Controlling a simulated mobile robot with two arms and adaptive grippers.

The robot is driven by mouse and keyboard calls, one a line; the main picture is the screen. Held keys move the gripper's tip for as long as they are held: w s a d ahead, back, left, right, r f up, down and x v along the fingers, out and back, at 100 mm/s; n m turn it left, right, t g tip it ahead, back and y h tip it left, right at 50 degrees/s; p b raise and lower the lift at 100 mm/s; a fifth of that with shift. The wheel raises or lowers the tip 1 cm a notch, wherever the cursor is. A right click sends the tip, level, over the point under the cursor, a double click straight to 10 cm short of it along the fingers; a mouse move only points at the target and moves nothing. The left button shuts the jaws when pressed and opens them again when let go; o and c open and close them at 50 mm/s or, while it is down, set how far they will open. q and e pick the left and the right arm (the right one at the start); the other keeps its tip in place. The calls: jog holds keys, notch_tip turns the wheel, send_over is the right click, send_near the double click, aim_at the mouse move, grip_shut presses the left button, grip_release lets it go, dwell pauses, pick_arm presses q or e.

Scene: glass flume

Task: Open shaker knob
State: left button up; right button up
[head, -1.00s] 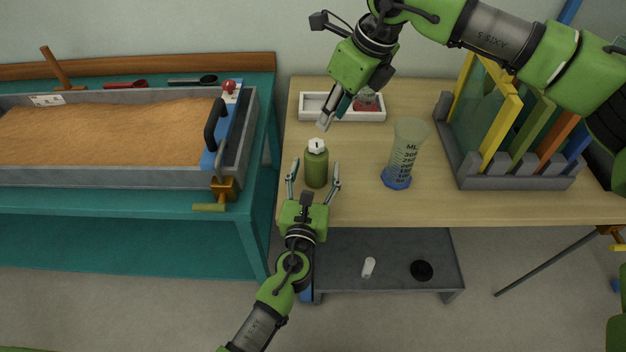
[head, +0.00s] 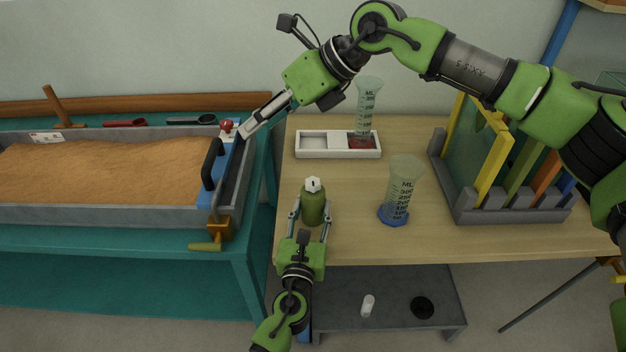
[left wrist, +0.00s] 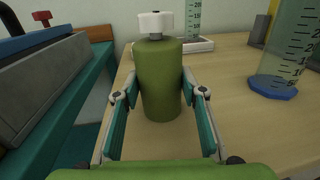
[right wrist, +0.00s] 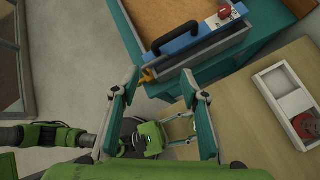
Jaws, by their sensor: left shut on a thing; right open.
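The shaker is a green bottle (head: 312,211) with a white knob (head: 313,184) on top, upright at the wooden table's front left. In the left wrist view the bottle (left wrist: 158,85) stands between the fingers, its knob (left wrist: 155,23) clear above them. My left gripper (head: 312,205) is shut on the bottle's sides. My right gripper (head: 246,132) is up and left of the shaker, over the right end of the sand-filled flume. In the right wrist view its fingers (right wrist: 158,82) are apart, with nothing between them.
The flume (head: 100,215) has a blue end part with a black handle (head: 210,162). A white tray (head: 312,145) and a measuring cylinder (head: 366,105) are behind the shaker. Another cylinder (head: 403,188) stands to its right. A rack with coloured panels (head: 515,206) is farther right.

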jog(key=w+a+r+m+t+y, duration=0.1)
jog(key=w+a+r+y, duration=0.15)
jog(key=r, duration=0.45)
jog(key=w+a+r+m+t+y, duration=0.2)
jog(key=a+r+y, duration=0.1)
jog(key=r, duration=0.4)
jog(key=w+a+r+m+t+y, duration=0.1)
jog(key=w+a+r+y, duration=0.15)
jog(key=r, duration=0.45)
jog(key=w+d+r+m+t, duration=0.4)
jog(key=w+r+m+t, duration=0.3)
jog(key=t, duration=0.1)
jog(key=w+d+m+t+h, duration=0.5)
jog(key=w+d+m+h, duration=0.2)
jog(key=w+m+h, duration=0.15)
jog(key=w+d+f+m+g+h, duration=0.2)
jog(key=w+d+f+m+h, duration=0.1)
jog(key=d+f+m+h, duration=0.4)
jog(key=n+g+h, duration=0.1)
jog(key=g+h, duration=0.1)
jog(key=g, duration=1.5)
send_over(313, 181)
notch_tip(313, 181, down, 26)
jog(key=shift+y, duration=0.25)
notch_tip(313, 181, down, 11)
jog(key=shift+f, duration=0.15)
